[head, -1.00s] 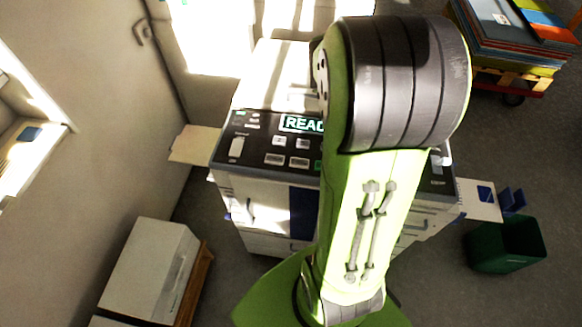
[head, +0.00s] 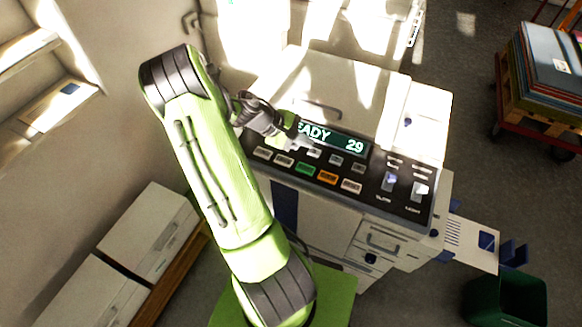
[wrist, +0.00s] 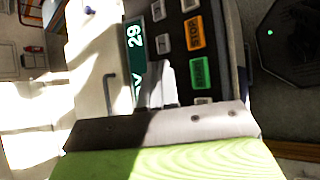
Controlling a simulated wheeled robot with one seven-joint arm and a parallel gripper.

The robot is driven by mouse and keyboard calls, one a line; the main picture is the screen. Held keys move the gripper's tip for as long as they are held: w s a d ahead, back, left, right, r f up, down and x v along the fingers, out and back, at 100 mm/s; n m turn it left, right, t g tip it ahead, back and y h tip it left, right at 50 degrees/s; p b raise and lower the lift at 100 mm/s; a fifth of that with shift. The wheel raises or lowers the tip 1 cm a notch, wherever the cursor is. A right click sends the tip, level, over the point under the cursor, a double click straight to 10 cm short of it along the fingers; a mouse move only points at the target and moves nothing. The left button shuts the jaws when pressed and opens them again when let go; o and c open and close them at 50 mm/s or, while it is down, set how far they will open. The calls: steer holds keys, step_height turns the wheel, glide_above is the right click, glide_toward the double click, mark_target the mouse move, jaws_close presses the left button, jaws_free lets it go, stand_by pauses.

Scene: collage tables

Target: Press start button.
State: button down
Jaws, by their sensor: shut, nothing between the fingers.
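The green start button (head: 305,169) sits in the front row of the dark control panel (head: 412,203) on a pale copier. In the wrist view the green button (wrist: 199,73) reads START, with the orange STOP button (wrist: 194,33) above it in the picture. The orange button (head: 328,178) is right of the green one in the head view. My gripper (head: 307,142) is shut and empty, over the panel by the lit display (head: 347,143), which it partly covers. In the wrist view its fingertips (wrist: 161,70) lie left of the green button. I cannot tell their height above the panel.
Other grey buttons surround the green one. A green bin (head: 505,300) and side tray (head: 470,240) are at the right. White boxes (head: 150,232) stand at the lower left. A cart of stacked boards (head: 548,75) is at the upper right.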

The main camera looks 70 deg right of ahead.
mark_target(302, 169)
steer(key=shift+f, duration=0.1)
step_height(302, 169, down, 9)
steer(key=b, duration=0.7)
steer(key=shift+b, duration=0.3)
stand_by(1.6)
steer(key=shift+f, duration=0.25)
steer(key=shift+f+b, duration=0.35)
steer(key=shift+b, duration=0.05)
stand_by(0.5)
steer(key=shift+r+p, duration=0.75)
steer(key=shift+r, duration=0.05)
